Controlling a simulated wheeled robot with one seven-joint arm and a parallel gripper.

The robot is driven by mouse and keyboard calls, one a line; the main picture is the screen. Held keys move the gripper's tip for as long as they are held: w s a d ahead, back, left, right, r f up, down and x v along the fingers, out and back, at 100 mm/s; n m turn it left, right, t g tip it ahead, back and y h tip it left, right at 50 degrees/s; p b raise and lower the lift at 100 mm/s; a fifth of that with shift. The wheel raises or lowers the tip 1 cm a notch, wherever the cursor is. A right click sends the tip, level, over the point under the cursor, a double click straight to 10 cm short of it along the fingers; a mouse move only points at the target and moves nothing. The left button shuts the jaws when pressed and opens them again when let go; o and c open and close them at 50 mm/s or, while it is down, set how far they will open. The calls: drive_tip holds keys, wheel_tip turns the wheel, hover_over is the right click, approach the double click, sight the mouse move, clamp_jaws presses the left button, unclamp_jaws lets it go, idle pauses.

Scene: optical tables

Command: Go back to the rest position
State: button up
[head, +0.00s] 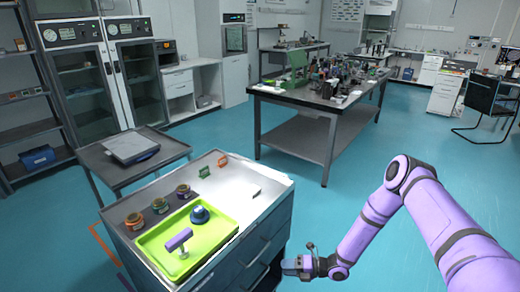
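My purple arm reaches in from the right edge, bent at the elbow. My gripper (291,266) is at its lower end, low beside the right side of the drawer cabinet (250,254). The gripper is small and dark here, and I cannot make out its fingertips or whether it is open. It is apart from the things on the cabinet top. A green tray (158,241) on the cabinet holds a purple-headed object on a pale stem (179,240) and a dark blue round object (200,214).
Several small jars stand behind the tray, one of them orange-rimmed (134,221). A grey side table (104,167) carries a flat device (132,147). A large optical table (310,138) stands at the back centre. The blue floor (335,205) between is clear.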

drive_tip(key=w+d+r+n+g+h, duration=0.1)
drive_tip(key=w+d+r+n+g, duration=0.1)
drive_tip(key=r+n, duration=0.6)
drive_tip(key=w+d+r+n+g+h, duration=0.1)
drive_tip(key=w+r+n+g, duration=0.15)
drive_tip(key=r, duration=1.05)
drive_tip(key=s+d+r+n+h, duration=0.25)
drive_tip(key=r+n, duration=0.25)
drive_tip(key=r, duration=0.5)
drive_tip(key=s+d+r+n+h, duration=0.25)
drive_tip(key=r+n, duration=0.35)
drive_tip(key=r, duration=0.4)
drive_tip(key=s+d+r+n+t+h, duration=0.2)
drive_tip(key=s+d+r+n+h, duration=0.1)
drive_tip(key=s+r, duration=0.4)
drive_tip(key=s+d+r+n+t+h, duration=0.2)
drive_tip(key=s+r+n, duration=0.4)
drive_tip(key=s, duration=0.6)
drive_tip(key=s+d+r+n+t+h, duration=0.3)
drive_tip(key=s+d+r+n, duration=0.2)
drive_tip(key=s+r, duration=0.4)
drive_tip(key=shift+s+d+r+n+h, duration=0.2)
drive_tip(key=shift+d+r+n+h, duration=0.15)
drive_tip(key=shift+d+r, duration=0.35)
